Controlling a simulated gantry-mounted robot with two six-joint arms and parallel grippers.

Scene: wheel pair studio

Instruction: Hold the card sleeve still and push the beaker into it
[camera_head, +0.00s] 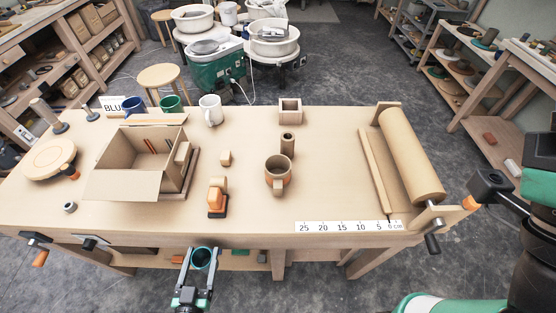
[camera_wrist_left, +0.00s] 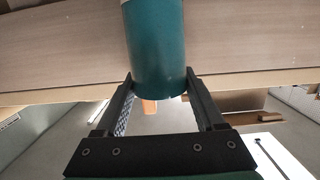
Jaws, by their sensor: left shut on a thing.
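My left gripper (camera_head: 200,262) is in front of the table's near edge in the head view, shut on a teal round cylinder (camera_head: 203,256), which looks like the beaker. Its dark open mouth faces up in that view. In the left wrist view the teal cylinder (camera_wrist_left: 155,45) stands between the two fingers (camera_wrist_left: 160,90), its top cut off by the frame. An open square card-coloured piece (camera_head: 290,112), possibly the card sleeve, stands at the back middle of the table. My right gripper is not visible; only parts of my right arm show at the right.
The table (camera_head: 335,190) holds an open cardboard box (camera_head: 125,185), several mugs, a brown mug (camera_head: 278,172), a small brown cylinder (camera_head: 287,143), an orange-and-black tool (camera_head: 217,198) and a large roller (camera_head: 410,155). A ruler strip (camera_head: 348,227) lies along the front edge. Table between mug and roller is clear.

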